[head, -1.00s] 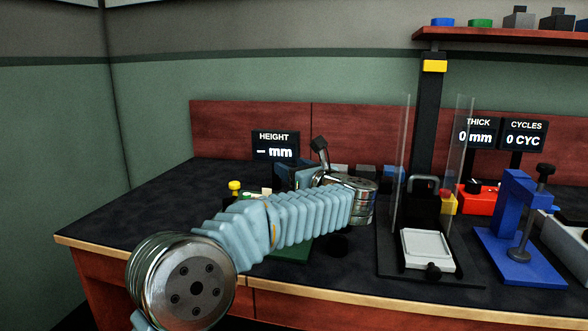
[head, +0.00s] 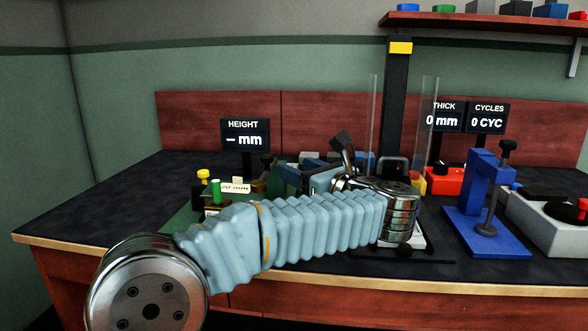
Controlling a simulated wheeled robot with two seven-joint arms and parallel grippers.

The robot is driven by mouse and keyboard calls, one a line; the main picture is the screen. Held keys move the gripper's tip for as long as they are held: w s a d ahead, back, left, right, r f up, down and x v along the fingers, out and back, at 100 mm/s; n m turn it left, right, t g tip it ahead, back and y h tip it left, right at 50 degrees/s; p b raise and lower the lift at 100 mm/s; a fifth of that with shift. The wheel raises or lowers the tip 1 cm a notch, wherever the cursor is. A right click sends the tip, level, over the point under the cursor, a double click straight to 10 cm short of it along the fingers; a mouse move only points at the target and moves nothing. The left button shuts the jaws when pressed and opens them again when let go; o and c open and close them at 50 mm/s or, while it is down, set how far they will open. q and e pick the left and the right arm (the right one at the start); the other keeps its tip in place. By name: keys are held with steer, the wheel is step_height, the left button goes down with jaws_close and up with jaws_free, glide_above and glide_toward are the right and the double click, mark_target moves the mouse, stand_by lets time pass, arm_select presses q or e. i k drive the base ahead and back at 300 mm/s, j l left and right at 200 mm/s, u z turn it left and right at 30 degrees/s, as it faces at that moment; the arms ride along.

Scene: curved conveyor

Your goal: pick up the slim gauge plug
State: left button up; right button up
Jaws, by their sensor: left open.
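Small upright pieces stand at the left of the bench: a slim green peg (head: 216,191) and a yellow-topped piece (head: 203,176), beside a pale label (head: 236,187) ending in "mm". I cannot tell for sure which piece is the slim gauge plug. My left arm crosses in front and hides part of this group. Its wrist bends back, and my left gripper (head: 290,178) points left over the bench, to the right of the peg and apart from it. The gripper is open; its fingertips are hard to make out against dark items behind. My right gripper is not in view.
A green mat (head: 185,218) lies under the small pieces. A HEIGHT display (head: 245,134) stands behind. A press column with clear guards (head: 397,100) rises right of the wrist. A blue clamp stand (head: 485,200) is farther right. The bench's far left is clear.

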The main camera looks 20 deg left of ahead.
mark_target(216, 183)
steer(key=k, duration=1)
